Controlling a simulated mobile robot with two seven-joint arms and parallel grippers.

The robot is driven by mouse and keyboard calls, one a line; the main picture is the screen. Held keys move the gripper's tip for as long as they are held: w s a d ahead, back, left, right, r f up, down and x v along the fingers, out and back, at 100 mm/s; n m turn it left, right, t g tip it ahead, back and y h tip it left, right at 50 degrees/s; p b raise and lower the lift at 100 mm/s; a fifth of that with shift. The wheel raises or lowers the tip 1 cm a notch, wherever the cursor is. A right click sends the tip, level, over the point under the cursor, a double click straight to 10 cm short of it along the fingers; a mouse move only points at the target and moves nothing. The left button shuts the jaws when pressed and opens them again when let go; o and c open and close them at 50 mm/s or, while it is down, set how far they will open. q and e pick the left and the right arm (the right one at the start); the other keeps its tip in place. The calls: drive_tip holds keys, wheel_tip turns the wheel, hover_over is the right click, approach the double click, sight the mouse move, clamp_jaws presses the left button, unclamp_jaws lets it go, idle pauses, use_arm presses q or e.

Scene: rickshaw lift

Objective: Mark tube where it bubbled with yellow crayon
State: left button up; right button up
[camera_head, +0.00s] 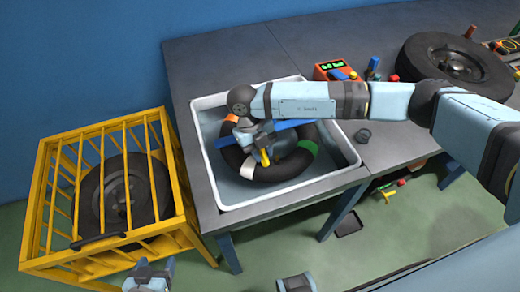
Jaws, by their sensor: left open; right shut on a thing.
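A black inner tube (283,170) with green, white and orange bands lies in a white basin (348,150) on the workbench. My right arm reaches over the basin from the right. Its gripper (258,146) is shut on a yellow crayon (265,158), which points down over the tube's near left part. I cannot tell whether the crayon tip touches the rubber. The arm hides part of the tube's far side. No bubbles or yellow mark can be made out. My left gripper (149,273) is open and empty at the bottom left, away from the basin.
A yellow cage (50,205) holding a tyre (103,195) stands left of the bench. An orange device (333,71) with a green display is behind the basin. A wheel (445,57) lies at the back right.

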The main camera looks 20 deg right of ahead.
drive_tip(key=shift+a, duration=0.1)
drive_tip(key=shift+w+a+f+b, duration=0.1)
drive_tip(key=shift+w+a+b, duration=0.4)
drive_tip(key=shift+a, duration=0.35)
drive_tip(key=shift+d, duration=0.15)
drive_tip(key=shift+s+d+p, duration=0.35)
drive_tip(key=shift+s+d, duration=0.15)
drive_tip(key=shift+d, duration=0.3)
drive_tip(key=shift+w+a+b, duration=0.25)
drive_tip(key=shift+a, duration=0.25)
drive_tip(key=shift+w+a+b, duration=0.25)
drive_tip(key=shift+a, duration=0.2)
drive_tip(key=shift+d, duration=0.1)
